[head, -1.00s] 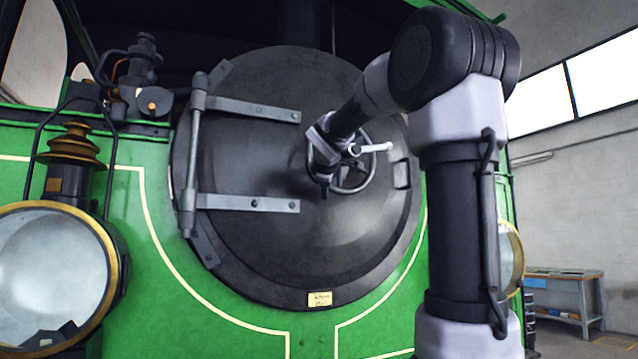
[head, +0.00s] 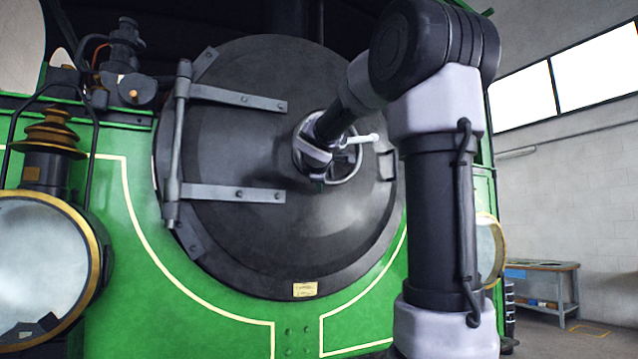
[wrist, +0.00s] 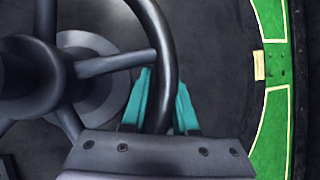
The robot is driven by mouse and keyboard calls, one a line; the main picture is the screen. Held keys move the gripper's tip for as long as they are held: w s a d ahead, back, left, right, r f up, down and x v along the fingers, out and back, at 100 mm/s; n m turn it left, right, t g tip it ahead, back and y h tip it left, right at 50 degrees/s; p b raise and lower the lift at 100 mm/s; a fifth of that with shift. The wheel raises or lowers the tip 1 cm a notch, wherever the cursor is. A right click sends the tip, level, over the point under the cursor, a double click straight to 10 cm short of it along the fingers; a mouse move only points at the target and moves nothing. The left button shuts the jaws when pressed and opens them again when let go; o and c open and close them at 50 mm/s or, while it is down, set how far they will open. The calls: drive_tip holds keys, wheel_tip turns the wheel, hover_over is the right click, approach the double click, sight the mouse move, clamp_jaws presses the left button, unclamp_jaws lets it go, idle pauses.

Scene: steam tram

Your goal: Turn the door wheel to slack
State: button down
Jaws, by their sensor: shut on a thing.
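The door wheel (head: 357,168) is a dark spoked handwheel near the middle of the round black smokebox door (head: 240,235). In the wrist view the dark rim (wrist: 158,35) runs down between the fingers, and the spokes and hub (wrist: 28,78) are at left. In the head view my wrist hides the wheel's left part, and the gripper is at its lower left.
Two grey hinge straps (head: 235,193) join a vertical rod (head: 177,140) on the door's left. A large brass-rimmed lamp (head: 97,270) stands at left, another (head: 499,245) at right, partly behind my arm. A workbench (head: 545,268) stands far right.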

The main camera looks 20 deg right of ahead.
drive_tip(key=c, duration=0.7)
unclamp_jaws()
drive_tip(key=shift+r, duration=0.15)
drive_tip(key=v, duration=1.1)
drive_tip(key=s+a+f+m+g+y, duration=0.2)
drive_tip(key=s+f+m, duration=0.3)
drive_tip(key=f, duration=0.4)
drive_tip(key=s+a+f+m+g+y, duration=0.2)
drive_tip(key=s+a+f+m+y, duration=0.2)
drive_tip(key=s+f, duration=0.3)
drive_tip(key=s+a+f+m+g+y, duration=0.2)
drive_tip(key=s+a+f+m, duration=0.3)
drive_tip(key=f, duration=0.7)
drive_tip(key=shift+s+a+f+m+y, duration=0.1)
drive_tip(key=shift+s+f+m+y, duration=0.1)
drive_tip(key=shift+s+m, duration=0.35)
drive_tip(key=shift+s+a+f+m+y, duration=0.1)
drive_tip(key=shift+s+f+m+y, duration=0.1)
drive_tip(key=shift+s+m, duration=0.3)
